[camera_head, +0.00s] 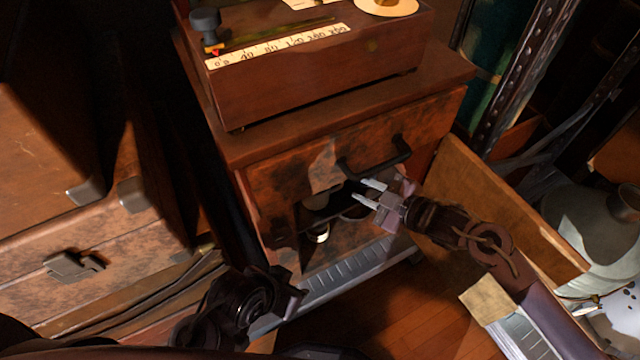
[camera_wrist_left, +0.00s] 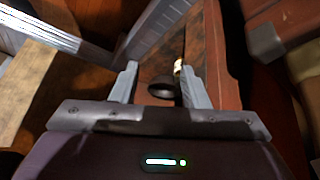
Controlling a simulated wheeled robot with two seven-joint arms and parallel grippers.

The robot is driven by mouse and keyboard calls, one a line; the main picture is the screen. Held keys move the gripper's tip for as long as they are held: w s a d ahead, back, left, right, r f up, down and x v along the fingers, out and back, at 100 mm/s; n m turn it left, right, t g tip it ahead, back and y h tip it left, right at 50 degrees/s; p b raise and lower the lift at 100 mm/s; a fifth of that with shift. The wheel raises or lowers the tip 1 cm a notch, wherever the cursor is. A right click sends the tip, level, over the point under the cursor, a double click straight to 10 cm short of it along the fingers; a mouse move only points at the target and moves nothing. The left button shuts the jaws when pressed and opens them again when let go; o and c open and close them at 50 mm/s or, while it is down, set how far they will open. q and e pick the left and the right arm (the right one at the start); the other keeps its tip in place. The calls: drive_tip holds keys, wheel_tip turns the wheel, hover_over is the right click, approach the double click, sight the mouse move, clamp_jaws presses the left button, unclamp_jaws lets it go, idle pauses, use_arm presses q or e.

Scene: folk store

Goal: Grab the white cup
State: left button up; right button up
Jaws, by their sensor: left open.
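A small pale cup-like thing (camera_head: 318,233), likely the white cup, is inside the opened wooden cabinet (camera_head: 290,172), low in its shadowed opening. Dark round bowls are beside it, partly hidden. In the left wrist view a pale bit (camera_wrist_left: 178,66) and a dark bowl (camera_wrist_left: 162,87) show beyond my left gripper (camera_wrist_left: 160,78), whose fingers are apart and empty. In the head view only dark links of my left arm show at the bottom. My right gripper (camera_head: 360,190) is at the cabinet opening, just below a black handle, with its fingers apart and nothing visible between them.
The black handle (camera_head: 375,162) juts out above the opening. A wooden panel (camera_head: 500,205) stands open at the right. A wooden box (camera_head: 320,85) sits on the cabinet top. Brown cases (camera_head: 90,260) crowd the left; a metal rack (camera_head: 515,75) and grey vase (camera_head: 600,225) are at right.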

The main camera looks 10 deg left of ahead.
drive_tip(key=x, duration=0.2)
drive_tip(key=b+x, duration=0.1)
drive_tip(key=x, duration=0.1)
drive_tip(key=shift+s+f, duration=0.15)
drive_tip(key=shift+f, duration=0.15)
drive_tip(key=shift+b+x, duration=0.3)
drive_tip(key=shift+x, duration=0.5)
use_arm(q)
drive_tip(key=w+d+r+t+h, duration=0.1)
drive_tip(key=w+d+r+t, duration=0.1)
drive_tip(key=w, duration=0.3)
drive_tip(key=shift+d+r+t+h, duration=0.2)
drive_tip(key=shift+r+t+h, duration=0.1)
drive_tip(key=shift+r+t, duration=0.45)
use_arm(e)
drive_tip(key=shift+r, duration=0.1)
clamp_jaws()
use_arm(q)
drive_tip(key=shift+r, duration=0.1)
